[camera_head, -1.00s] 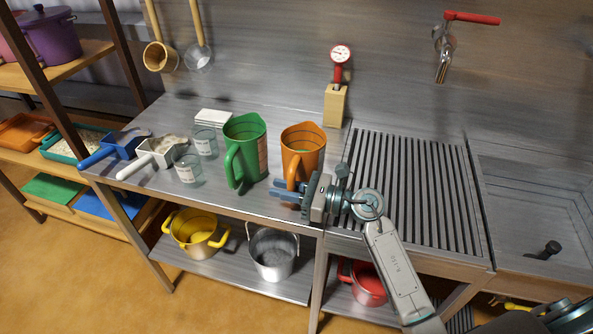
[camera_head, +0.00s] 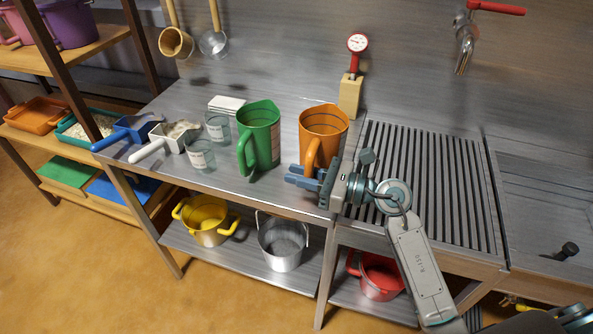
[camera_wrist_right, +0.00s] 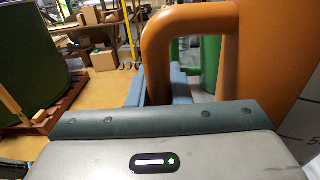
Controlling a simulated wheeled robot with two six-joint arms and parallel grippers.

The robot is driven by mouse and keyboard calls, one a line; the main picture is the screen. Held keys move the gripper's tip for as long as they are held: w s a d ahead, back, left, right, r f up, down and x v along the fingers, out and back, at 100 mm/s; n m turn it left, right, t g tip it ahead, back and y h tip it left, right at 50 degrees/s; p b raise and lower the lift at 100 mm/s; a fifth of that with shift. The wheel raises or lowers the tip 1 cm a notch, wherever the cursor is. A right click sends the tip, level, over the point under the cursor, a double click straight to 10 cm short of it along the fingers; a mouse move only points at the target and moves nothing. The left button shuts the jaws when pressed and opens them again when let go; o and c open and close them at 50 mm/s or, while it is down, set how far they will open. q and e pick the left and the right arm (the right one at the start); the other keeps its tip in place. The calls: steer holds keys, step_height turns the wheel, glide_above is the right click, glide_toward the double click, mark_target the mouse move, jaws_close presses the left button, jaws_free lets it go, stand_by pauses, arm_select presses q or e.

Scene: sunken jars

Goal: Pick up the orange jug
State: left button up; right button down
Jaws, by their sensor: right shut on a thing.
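The orange jug (camera_head: 325,122) stands upright at the front of the metal counter, right of the green jug (camera_head: 262,130). In the right wrist view the jug's body (camera_wrist_right: 262,60) fills the right side and its handle (camera_wrist_right: 190,18) comes down between the fingers. My right gripper (camera_head: 308,178) is shut on that handle, and it also shows in the right wrist view (camera_wrist_right: 158,90). The gripper hides the jug's base, so any gap above the counter cannot be told. My left gripper is not in view.
Glass beakers (camera_head: 201,155) and scoops (camera_head: 160,142) stand left of the green jug. A wooden block with a red gauge (camera_head: 350,95) is close behind the orange jug. A slatted drainboard (camera_head: 430,185) lies to the right, clear except for my arm. Pots (camera_head: 205,222) sit below.

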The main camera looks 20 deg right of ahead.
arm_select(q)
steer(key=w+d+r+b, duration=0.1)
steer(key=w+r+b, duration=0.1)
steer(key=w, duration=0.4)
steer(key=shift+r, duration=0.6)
arm_select(e)
steer(key=s+r, duration=0.1)
steer(key=s, duration=1.1)
steer(key=shift+s+d+r, duration=0.15)
steer(key=shift+s+d, duration=0.15)
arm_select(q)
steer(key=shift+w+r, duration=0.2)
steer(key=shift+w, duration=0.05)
arm_select(e)
steer(key=shift+s, duration=0.1)
steer(key=c, duration=2)
jaws_free()
jaws_close()
